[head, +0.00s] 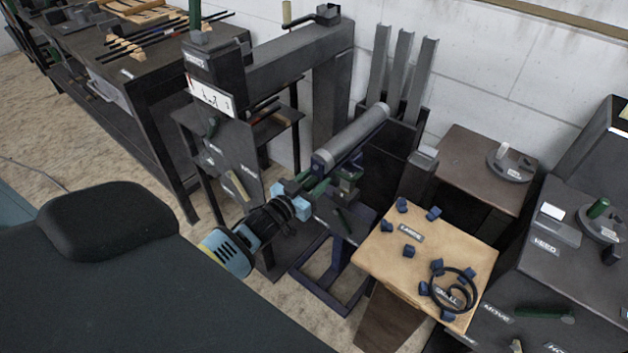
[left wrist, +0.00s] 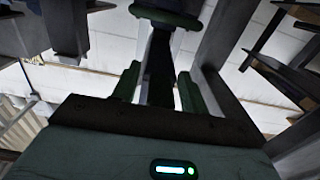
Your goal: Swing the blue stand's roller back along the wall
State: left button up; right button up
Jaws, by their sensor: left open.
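The blue stand (head: 322,284) has a dark blue frame on the floor and carries a long grey roller (head: 352,137). The roller slants up and right, its far end close to the wall. My left gripper (head: 307,187) is open at the near end of the stand's top, just short of the roller's near end. In the left wrist view, the left gripper's two fingers (left wrist: 157,88) stand apart on either side of a dark upright part. I cannot tell whether they touch it. My right gripper is not in view.
A tan-topped table (head: 379,258) with several blue pieces and black rings stands right of the stand. A dark gate frame (head: 290,60) stands behind left. Grey upright channels (head: 402,70) stand against the wall (head: 490,60) behind the roller. A brown table (head: 465,165) is farther right.

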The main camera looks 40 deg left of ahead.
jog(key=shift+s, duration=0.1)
